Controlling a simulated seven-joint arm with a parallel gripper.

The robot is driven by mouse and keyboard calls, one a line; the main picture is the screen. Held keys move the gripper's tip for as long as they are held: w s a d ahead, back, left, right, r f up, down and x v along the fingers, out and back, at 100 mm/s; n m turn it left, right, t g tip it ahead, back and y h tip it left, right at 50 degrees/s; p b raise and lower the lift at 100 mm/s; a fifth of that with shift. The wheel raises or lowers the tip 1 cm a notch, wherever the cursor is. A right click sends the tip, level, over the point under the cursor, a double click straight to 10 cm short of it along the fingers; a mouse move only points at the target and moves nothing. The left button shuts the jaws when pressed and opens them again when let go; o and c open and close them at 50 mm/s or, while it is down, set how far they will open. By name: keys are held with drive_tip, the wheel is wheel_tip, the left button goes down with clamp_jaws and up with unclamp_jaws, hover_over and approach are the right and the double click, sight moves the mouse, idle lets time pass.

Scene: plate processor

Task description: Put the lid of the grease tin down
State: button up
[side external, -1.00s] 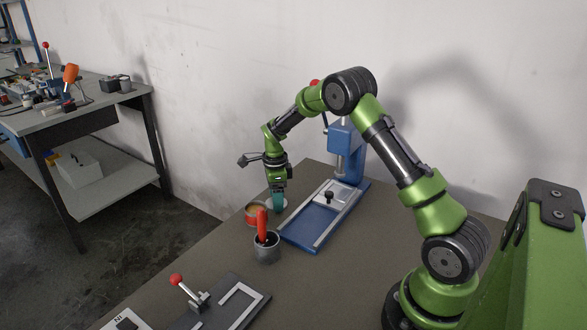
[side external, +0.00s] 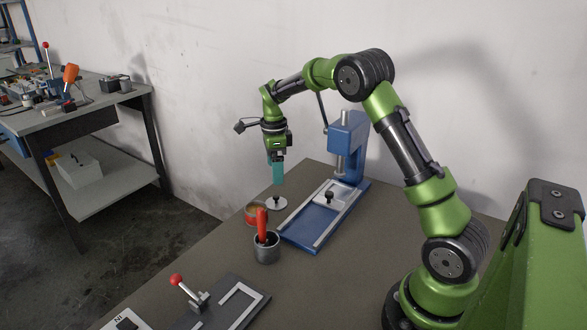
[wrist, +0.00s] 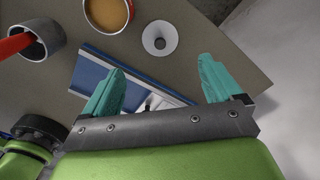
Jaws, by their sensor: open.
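The lid (side external: 276,204), a pale disc with a dark knob, lies flat on the table beside the grease tin. It also shows in the wrist view (wrist: 153,40), clear of the fingers. The grease tin (side external: 251,217) is open, and tan grease (wrist: 105,12) shows inside its reddish rim in the wrist view. In the side view the tin is partly hidden by a red handle. My gripper (side external: 277,183) is above the lid with its teal fingers pointing down, apart from it. In the wrist view my gripper (wrist: 160,88) is open and empty.
A dark grey cup (side external: 266,250) holding a red-handled tool (side external: 262,222) stands in front of the tin. A blue press (side external: 318,220) stands right of the lid. A fixture with a red-knobbed lever (side external: 177,281) is at the front. The table's right part is clear.

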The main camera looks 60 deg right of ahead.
drive_tip(key=s+a+r+n+t+y, duration=0.1)
drive_tip(key=s+a+r+n+t, duration=0.1)
drive_tip(key=s+a+r+n, duration=0.4)
drive_tip(key=s+a+r+n+t, duration=0.25)
drive_tip(key=a+r+n, duration=0.2)
drive_tip(key=r, duration=0.35)
drive_tip(key=s+a+n+t, duration=0.1)
drive_tip(key=s+a+n, duration=0.3)
drive_tip(key=s+n, duration=0.2)
drive_tip(key=s+a+n+t+y, duration=0.1)
drive_tip(key=s+a+n, duration=0.3)
drive_tip(key=s, duration=0.5)
drive_tip(key=shift+s+a+n+t, duration=0.25)
drive_tip(key=shift+a+n+t, duration=0.15)
drive_tip(key=shift+n, duration=0.85)
